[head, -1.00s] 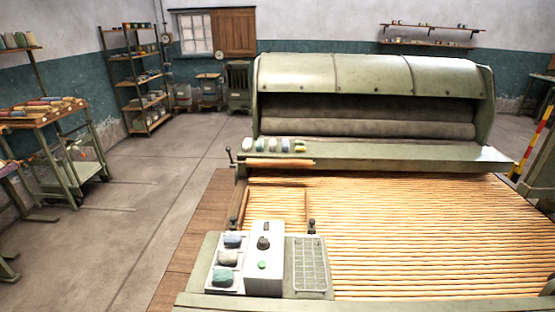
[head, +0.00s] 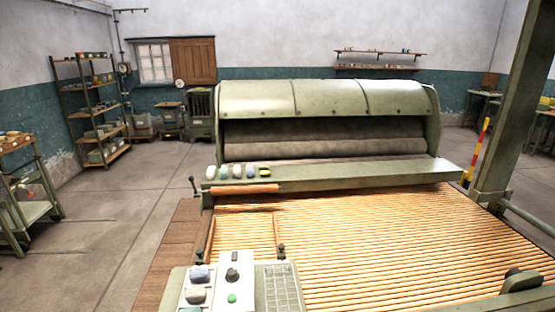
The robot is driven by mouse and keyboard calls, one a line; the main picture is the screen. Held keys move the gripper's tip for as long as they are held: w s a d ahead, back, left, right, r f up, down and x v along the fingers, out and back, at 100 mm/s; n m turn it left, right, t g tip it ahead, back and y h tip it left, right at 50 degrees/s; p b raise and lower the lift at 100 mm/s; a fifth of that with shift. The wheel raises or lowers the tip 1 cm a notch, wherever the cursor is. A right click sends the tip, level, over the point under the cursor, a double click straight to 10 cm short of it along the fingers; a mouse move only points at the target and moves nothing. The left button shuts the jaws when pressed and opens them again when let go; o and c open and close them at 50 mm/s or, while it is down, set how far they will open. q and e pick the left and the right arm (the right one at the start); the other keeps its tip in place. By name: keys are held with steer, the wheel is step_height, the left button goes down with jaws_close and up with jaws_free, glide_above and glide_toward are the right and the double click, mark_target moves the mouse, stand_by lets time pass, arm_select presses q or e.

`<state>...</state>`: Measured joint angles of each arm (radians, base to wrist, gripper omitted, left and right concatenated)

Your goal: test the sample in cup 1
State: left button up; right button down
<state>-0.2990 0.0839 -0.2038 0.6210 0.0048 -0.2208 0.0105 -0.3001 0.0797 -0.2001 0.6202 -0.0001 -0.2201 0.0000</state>
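I cannot make out a numbered cup. A pale tray (head: 182,296) at the bottom, left of a white box, holds a blue-grey lump (head: 199,272), a beige lump (head: 195,295) and a green lump (head: 191,309) cut off by the lower edge. The white box (head: 232,285) has a dark knob (head: 232,274) and a green button (head: 232,298). Several white, blue, green and yellow lumps (head: 237,171) sit in a row on the machine's green ledge. Neither of my grippers shows.
A large green machine (head: 320,98) with rollers stands behind a slatted wooden bed (head: 370,245). A grid panel (head: 279,288) lies right of the white box. Shelves (head: 95,110) stand at the back left. A post (head: 507,110) rises at right. The left floor is clear.

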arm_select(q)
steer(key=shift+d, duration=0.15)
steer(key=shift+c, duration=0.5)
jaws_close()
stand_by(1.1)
